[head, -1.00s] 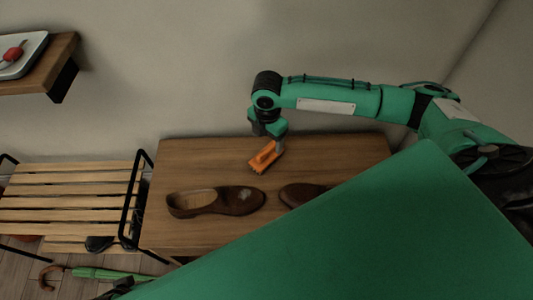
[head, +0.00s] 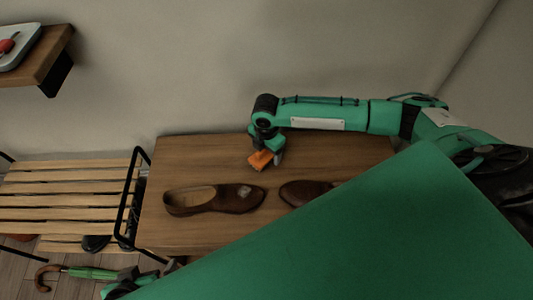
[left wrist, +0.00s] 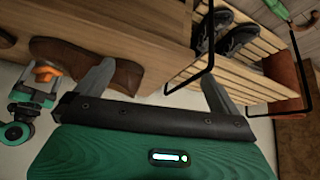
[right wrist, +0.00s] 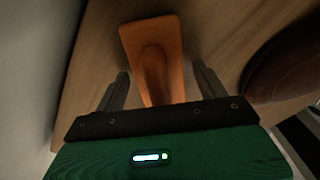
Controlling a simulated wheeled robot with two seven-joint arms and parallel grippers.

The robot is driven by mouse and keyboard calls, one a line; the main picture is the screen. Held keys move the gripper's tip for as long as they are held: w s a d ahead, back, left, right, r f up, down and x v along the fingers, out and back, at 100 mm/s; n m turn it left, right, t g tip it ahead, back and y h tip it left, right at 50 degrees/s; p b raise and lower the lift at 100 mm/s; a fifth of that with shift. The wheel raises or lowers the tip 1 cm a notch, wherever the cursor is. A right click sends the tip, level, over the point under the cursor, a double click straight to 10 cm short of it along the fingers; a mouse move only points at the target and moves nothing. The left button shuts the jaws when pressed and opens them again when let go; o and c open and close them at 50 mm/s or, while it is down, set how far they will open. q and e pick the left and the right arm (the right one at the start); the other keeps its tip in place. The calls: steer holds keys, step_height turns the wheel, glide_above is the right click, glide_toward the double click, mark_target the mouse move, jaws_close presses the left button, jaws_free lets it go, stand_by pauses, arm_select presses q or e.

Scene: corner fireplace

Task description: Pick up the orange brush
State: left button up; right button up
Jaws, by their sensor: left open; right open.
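The orange brush (head: 260,160) is on the wooden table (head: 215,235), behind two brown shoes. My right gripper (head: 268,150) is over it and partly covers it. In the right wrist view the brush (right wrist: 152,45) points its narrow handle toward the palm, between the two open fingers (right wrist: 163,88), with visible gaps on both sides. My left gripper (left wrist: 157,85) is open and empty, low at the table's front left. In the left wrist view the brush (left wrist: 46,71) shows small beside my right gripper.
A brown shoe (head: 213,198) and a second shoe (head: 302,192) lie in front of the brush. A slatted rack (head: 65,205) with black metal sides stands left of the table. A green umbrella (head: 92,272) lies on the floor. A wall shelf (head: 50,60) is at upper left.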

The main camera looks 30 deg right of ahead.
steer(key=c, duration=1.2)
steer(key=shift+r, duration=0.1)
steer(key=shift+r, duration=0.5)
step_height(320, 180, up, 7)
steer(key=shift+f+p, duration=0.15)
steer(key=shift+p, duration=0.8)
arm_select(q)
steer(key=shift+s+a+f+g+y+p, duration=0.35)
steer(key=shift+s+a+f+g+p, duration=0.15)
steer(key=shift+a+f+g, duration=0.3)
steer(key=shift+s+a+f+g+y+p, duration=0.35)
steer(key=shift+s+a+f+g+p, duration=0.1)
steer(key=shift+a+f+g, duration=0.3)
arm_select(e)
step_height(320, 180, up, 12)
